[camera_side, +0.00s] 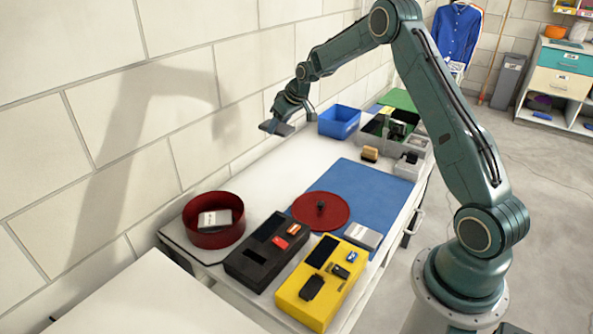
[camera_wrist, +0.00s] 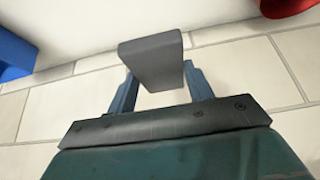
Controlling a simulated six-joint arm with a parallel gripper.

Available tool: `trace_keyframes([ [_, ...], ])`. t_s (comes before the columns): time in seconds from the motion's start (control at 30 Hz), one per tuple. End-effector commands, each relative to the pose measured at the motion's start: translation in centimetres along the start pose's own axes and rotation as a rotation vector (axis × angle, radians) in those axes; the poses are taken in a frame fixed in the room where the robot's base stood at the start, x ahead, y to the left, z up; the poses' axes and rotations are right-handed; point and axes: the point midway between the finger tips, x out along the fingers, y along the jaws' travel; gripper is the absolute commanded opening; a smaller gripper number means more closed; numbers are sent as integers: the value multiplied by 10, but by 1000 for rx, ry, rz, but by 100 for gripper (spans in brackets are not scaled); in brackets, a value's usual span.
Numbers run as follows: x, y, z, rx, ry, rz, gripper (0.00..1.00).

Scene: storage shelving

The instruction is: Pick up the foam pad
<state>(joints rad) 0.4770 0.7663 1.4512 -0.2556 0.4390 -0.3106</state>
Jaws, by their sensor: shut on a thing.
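My gripper (camera_side: 276,122) is at the end of the raised arm, above the back part of the white table near the wall. It is shut on a dark grey block, the foam pad (camera_side: 280,128). In the wrist view the pad (camera_wrist: 152,62) sits between the two fingers of my gripper (camera_wrist: 160,85) and looks tilted. The pad is held in the air, clear of the table top.
A blue bin (camera_side: 339,122) stands right of my gripper. A red round container (camera_side: 213,222) with a grey-white item is at the near left. Black (camera_side: 268,252) and yellow (camera_side: 321,283) trays, a red lid (camera_side: 321,211) and a blue mat (camera_side: 350,190) lie nearby. The table's back-left strip is clear.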

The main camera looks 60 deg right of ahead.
Motion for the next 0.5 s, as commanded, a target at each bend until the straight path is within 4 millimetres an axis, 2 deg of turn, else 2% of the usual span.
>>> trace_keyframes([
  [0.17, -6, 0, -3, 0, -1, 0, 30],
  [0.5, -7, 0, -4, 0, -1, 0, 30],
])
